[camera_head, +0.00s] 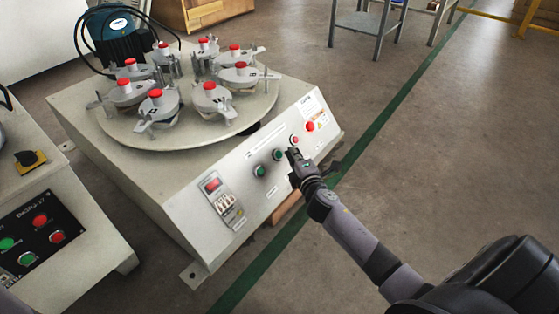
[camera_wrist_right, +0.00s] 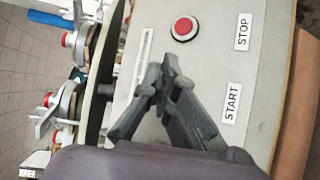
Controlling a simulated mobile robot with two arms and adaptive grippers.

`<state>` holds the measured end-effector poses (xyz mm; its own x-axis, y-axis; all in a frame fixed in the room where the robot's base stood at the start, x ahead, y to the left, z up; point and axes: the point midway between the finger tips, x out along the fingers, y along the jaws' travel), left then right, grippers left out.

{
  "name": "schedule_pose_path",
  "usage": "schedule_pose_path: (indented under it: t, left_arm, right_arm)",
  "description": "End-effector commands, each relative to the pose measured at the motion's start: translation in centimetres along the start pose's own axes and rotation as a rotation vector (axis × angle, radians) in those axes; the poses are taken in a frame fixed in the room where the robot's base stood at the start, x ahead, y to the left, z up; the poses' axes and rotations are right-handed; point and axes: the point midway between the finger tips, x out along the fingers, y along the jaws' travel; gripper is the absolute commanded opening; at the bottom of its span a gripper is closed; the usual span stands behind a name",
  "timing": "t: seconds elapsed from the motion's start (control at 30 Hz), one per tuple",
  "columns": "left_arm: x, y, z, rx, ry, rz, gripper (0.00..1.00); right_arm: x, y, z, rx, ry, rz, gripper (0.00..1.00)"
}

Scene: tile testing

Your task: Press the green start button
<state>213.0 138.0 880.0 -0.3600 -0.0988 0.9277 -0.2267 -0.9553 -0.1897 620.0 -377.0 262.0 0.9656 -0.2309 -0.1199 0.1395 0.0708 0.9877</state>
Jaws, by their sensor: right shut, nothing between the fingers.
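The machine's slanted front panel shows a green button (camera_head: 278,154) just left of my right gripper, and another green button (camera_head: 260,171) further left. A START label (camera_wrist_right: 231,103) shows in the wrist view; the button beside it is hidden behind my gripper. My right gripper (camera_head: 291,152) is shut and empty, with its fingertips in front of the panel, close to the nearer green button. Its fingers also show in the wrist view (camera_wrist_right: 161,78). I cannot tell whether they touch the panel. My left gripper is not in view.
A red button (camera_wrist_right: 184,28) sits beside a STOP label (camera_wrist_right: 242,31). Another red button (camera_head: 310,126) is at the panel's right end. A round turntable (camera_head: 190,138) carries several red-capped fixtures. A second control box (camera_head: 75,270) stands at left. The floor at right is mostly clear.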

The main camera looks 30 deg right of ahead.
Motion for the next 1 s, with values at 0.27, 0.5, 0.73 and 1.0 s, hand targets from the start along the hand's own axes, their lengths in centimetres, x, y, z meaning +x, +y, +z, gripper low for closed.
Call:
schedule_pose_path:
  t: [0.27,0.5,0.73,1.0]
  left_arm:
    - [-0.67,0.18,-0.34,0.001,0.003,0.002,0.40]
    - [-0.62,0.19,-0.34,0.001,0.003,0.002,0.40]
    - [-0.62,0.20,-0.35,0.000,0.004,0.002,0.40]
    - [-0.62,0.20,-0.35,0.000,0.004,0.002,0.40]
  right_arm:
    - [0.94,-0.65,-0.72,0.000,0.000,0.000,0.00]
    - [0.95,-0.60,-0.72,0.000,0.000,0.000,0.00]
    - [0.94,-0.61,-0.70,0.000,0.000,0.000,0.00]
    - [0.93,-0.61,-0.69,0.000,0.000,0.000,0.00]
